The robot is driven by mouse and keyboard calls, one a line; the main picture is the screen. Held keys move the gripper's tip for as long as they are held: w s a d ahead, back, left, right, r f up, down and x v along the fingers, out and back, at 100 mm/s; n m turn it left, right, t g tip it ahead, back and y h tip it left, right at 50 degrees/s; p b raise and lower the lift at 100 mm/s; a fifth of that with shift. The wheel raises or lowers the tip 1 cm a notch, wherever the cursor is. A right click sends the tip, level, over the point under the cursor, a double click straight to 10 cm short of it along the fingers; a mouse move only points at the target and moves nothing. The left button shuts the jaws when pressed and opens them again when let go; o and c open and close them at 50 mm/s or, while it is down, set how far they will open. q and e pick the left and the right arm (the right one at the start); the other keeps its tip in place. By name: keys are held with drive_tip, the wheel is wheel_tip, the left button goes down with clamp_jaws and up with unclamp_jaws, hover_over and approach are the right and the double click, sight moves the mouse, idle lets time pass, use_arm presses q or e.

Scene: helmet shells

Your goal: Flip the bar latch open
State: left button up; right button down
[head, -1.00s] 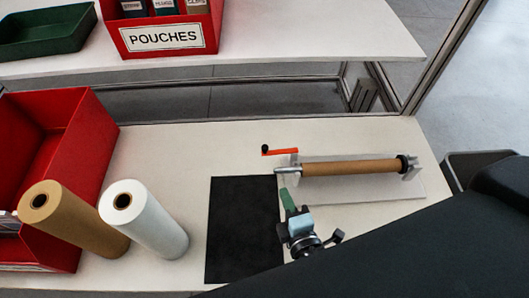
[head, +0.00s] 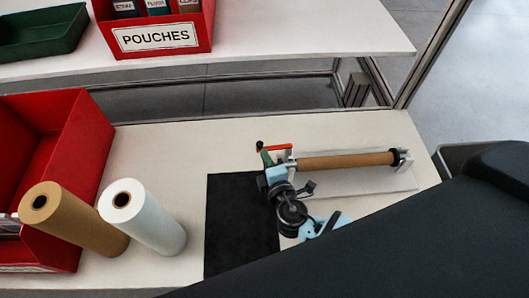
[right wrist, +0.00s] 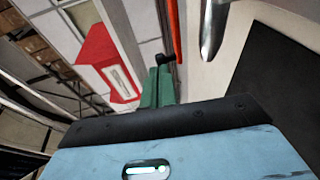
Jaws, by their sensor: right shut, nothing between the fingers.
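The bar latch (head: 279,147) is a thin orange bar with a black knob at its left end, at the left end of the roll holder. In the right wrist view the orange bar (right wrist: 173,25) runs up from its black knob (right wrist: 165,57). My right gripper (head: 264,157) has green fingers, closed together and empty, just below the knob in the head view. In the right wrist view the fingertips (right wrist: 158,72) are close to the knob; I cannot tell whether they touch. The gripper body hides the holder's left end. My left gripper is not in view.
A metal spindle end (right wrist: 212,35) is beside the latch. A black mat (head: 228,225), white roll (head: 150,222), brown roll (head: 80,222) and red bin (head: 85,150) are left. A shelf holds the red POUCHES bin (head: 160,38).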

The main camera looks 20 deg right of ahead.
sight(261, 142)
drive_tip(key=shift+w+f, duration=0.15)
drive_tip(key=shift+w, duration=0.75)
drive_tip(key=shift+w+f+m+h+b, duration=0.15)
drive_tip(key=shift+w+m+h+b, duration=0.15)
drive_tip(key=shift+w+h+b, duration=0.15)
drive_tip(key=shift+w+h, duration=0.2)
drive_tip(key=shift+h, duration=0.05)
drive_tip(key=shift+w+d+r+m, duration=0.1)
drive_tip(key=shift+r+m, duration=0.2)
